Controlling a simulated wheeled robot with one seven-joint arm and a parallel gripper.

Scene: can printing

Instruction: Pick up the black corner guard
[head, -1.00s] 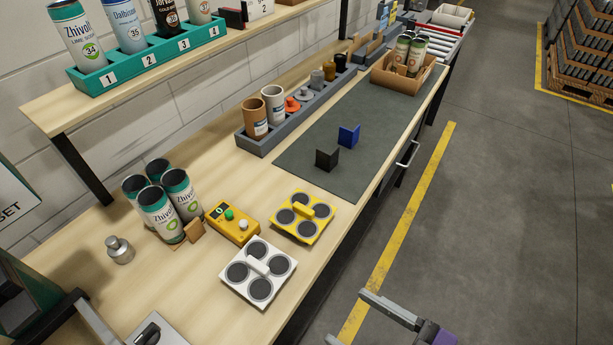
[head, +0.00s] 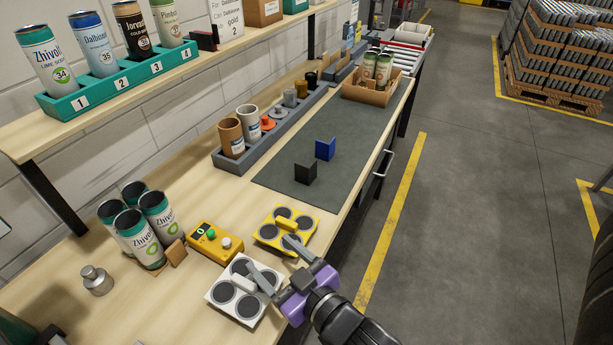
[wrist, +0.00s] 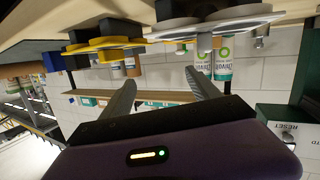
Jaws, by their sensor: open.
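The black corner guard (head: 305,171) stands upright on the dark grey mat (head: 275,177), near the mat's front end. A similar blue corner guard (head: 325,149) stands just behind it on the mat. My gripper (head: 271,259) is open and empty, over the front edge of the bench by the yellow and white four-ring holders. It is apart from the black guard, which is farther along the bench. In the wrist view my two fingers (wrist: 163,90) are spread with nothing between them. A small dark shape at the wrist view's left edge is too unclear to name.
The yellow holder (head: 268,239) and white holder (head: 218,292) lie near my gripper. A yellow box with buttons (head: 205,247) and several Zhivolt cans (head: 140,243) stand left of them. A grey rack (head: 228,166) borders the mat; a cardboard box (head: 355,93) stands at its far end.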

